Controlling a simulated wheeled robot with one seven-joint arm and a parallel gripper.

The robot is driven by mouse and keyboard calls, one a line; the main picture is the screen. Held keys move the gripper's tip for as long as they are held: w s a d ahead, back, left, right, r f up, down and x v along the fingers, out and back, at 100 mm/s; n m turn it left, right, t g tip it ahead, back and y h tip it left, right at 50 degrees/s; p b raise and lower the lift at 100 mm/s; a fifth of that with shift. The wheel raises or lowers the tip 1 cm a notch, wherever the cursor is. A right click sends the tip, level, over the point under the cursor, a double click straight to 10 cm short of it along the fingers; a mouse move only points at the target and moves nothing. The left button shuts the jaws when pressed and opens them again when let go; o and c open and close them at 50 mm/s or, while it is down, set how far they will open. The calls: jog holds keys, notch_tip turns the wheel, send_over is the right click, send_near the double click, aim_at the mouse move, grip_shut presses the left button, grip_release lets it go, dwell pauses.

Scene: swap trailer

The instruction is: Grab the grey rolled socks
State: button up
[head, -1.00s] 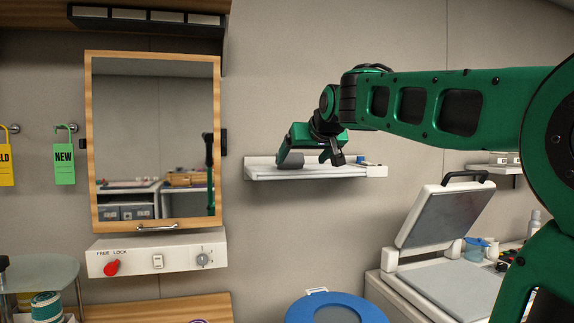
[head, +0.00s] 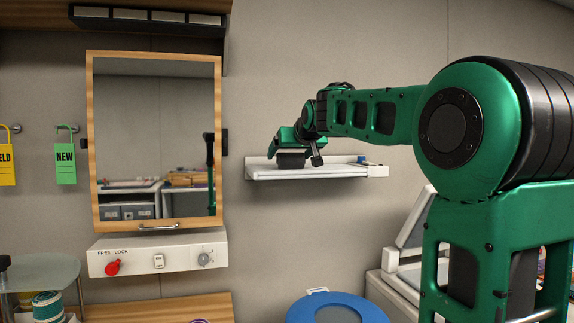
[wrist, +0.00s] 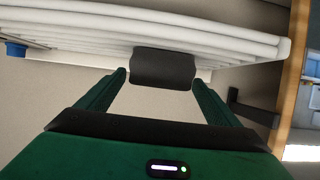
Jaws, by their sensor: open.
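The grey rolled socks (head: 291,160), a dark roll, rest at the left part of the white wall shelf (head: 340,172). In the wrist view the roll (wrist: 162,68) sits at the shelf edge. My gripper (head: 296,157) is open, one finger on each side of the roll. In the wrist view the gripper's fingertips (wrist: 160,78) flank the roll, with a narrow gap showing at the left and some gap at the right. I cannot tell how deep the roll lies between the fingers.
A small blue item (head: 362,160) sits at the shelf's right end. A wood-framed mirror (head: 155,140) hangs left of the shelf, with a white switch panel (head: 135,258) below it. A blue round lid (head: 345,308) is below the shelf. The wall between is bare.

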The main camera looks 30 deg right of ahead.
jog(key=shift+w+d+f, duration=0.15)
jog(key=shift+w+f, duration=0.1)
jog(key=shift+w, duration=0.25)
jog(key=c, duration=1.2)
jog(key=shift+r, duration=0.15)
